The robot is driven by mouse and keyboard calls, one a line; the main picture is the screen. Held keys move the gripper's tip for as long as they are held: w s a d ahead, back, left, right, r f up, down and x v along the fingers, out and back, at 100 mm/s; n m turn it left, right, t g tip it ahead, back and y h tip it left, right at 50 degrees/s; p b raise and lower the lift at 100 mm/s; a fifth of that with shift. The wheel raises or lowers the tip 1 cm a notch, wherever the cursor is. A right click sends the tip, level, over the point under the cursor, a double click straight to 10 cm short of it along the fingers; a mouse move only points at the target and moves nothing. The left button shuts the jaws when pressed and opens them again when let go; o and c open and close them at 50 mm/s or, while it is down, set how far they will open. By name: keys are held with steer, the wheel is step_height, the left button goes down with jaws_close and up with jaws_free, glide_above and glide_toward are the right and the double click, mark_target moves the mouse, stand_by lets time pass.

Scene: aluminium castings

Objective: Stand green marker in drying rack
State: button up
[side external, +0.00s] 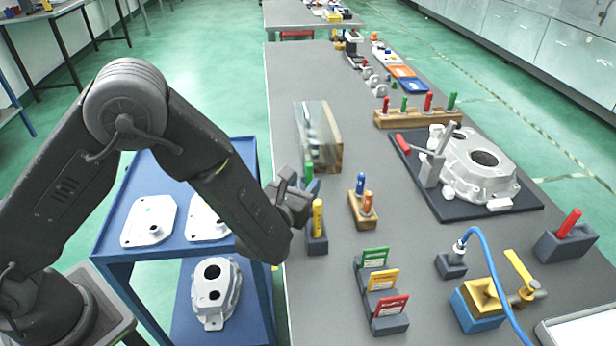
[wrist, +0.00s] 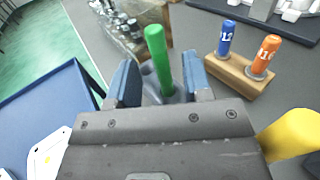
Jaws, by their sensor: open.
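The green marker (wrist: 158,58) stands upright in a dark holder cup (wrist: 155,97), between the open blue-padded fingers of my gripper (wrist: 162,80) in the wrist view. I cannot tell that either finger touches it. In the side view the green marker (side external: 309,173) shows just beyond my gripper (side external: 300,192), which hides much of its holder. A long wooden rack (side external: 412,121) at the back holds red and green markers upright. A small wooden block (side external: 362,212) holds a blue and an orange marker. I cannot tell which of these is the drying rack.
A yellow marker (side external: 318,217) stands in a dark holder close beside my gripper. A clear-fronted wooden box (side external: 318,135) stands just behind. A casting (side external: 480,165) on a dark mat lies right. A blue cart (side external: 262,290) stands left of the bench.

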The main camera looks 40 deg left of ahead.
steer(key=s+d, duration=0.1)
steer(key=s, duration=0.9)
steer(key=shift+s+d, duration=0.35)
steer(key=s+a+r+n+g+y, duration=0.45)
steer(key=a+n+g, duration=0.25)
steer(key=a+n, duration=0.25)
steer(key=s+a+r+n+g+y, duration=0.35)
steer(key=s+a+n+g, duration=0.35)
steer(key=n, duration=0.4)
steer(key=s+d+r+n+t+h, duration=0.1)
steer(key=s+d+r+n+h, duration=0.4)
steer(key=n, duration=0.8)
step_height(320, 180, up, 4)
steer(key=h, duration=0.5)
steer(key=shift+d+n+t+h, duration=0.3)
steer(key=shift+n+t+h, duration=0.05)
steer(key=shift+t+h, duration=0.05)
